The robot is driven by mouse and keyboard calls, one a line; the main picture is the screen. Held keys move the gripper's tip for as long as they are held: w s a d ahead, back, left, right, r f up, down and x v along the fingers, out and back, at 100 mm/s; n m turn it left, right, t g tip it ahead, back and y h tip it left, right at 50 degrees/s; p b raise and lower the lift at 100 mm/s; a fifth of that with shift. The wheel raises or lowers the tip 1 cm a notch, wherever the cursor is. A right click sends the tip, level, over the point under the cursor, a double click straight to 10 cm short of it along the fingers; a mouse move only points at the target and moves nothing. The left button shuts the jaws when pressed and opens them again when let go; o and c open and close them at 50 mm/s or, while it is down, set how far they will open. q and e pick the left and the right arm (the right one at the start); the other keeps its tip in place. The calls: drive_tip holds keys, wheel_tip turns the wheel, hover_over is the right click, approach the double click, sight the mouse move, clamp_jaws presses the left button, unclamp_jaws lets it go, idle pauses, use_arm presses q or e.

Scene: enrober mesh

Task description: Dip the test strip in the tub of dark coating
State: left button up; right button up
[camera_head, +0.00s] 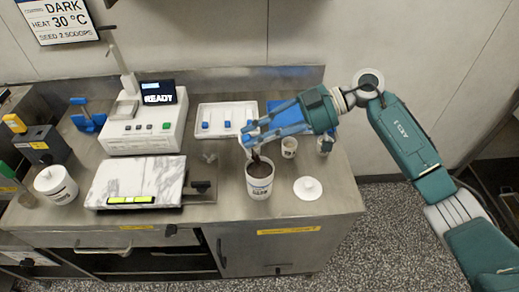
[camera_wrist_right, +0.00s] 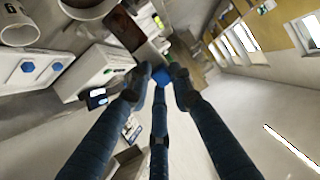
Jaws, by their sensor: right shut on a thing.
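The tub of dark coating (camera_head: 259,189) is a white pot, open on the counter, with dark brown contents. My right gripper (camera_head: 252,140) is above its mouth, shut on the blue handle (camera_wrist_right: 161,77) of the test strip. The strip (camera_wrist_right: 124,30) shows a dark brown lower end in the right wrist view, pointing away from the fingers. In the head view its dark end overlaps the tub's back rim; I cannot tell whether the tip touches the coating. My left gripper is not in view.
A white lid (camera_head: 308,188) lies right of the tub. Small cups (camera_head: 289,148) stand behind it. A white tray (camera_head: 236,107) holds blue-handled pieces.

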drive_tip(key=shift+s+a+r, duration=0.1)
drive_tip(key=shift+a+r, duration=0.6)
drive_tip(key=shift+r, duration=0.4)
drive_tip(key=shift+o, duration=0.2)
drive_tip(key=shift+d+r+p, duration=0.25)
drive_tip(key=shift+r+p, duration=0.15)
drive_tip(key=shift+r, duration=0.15)
drive_tip(key=shift+a+r, duration=0.45)
drive_tip(key=shift+r, duration=0.2)
drive_tip(key=shift+a+r, duration=0.25)
drive_tip(key=shift+r, duration=0.05)
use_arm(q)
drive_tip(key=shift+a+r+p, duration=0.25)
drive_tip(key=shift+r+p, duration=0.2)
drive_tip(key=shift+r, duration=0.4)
use_arm(e)
drive_tip(key=shift+s+a+r, duration=0.1)
drive_tip(key=shift+a+r, duration=0.15)
drive_tip(key=shift+r, duration=0.5)
drive_tip(key=shift+c, duration=0.2)
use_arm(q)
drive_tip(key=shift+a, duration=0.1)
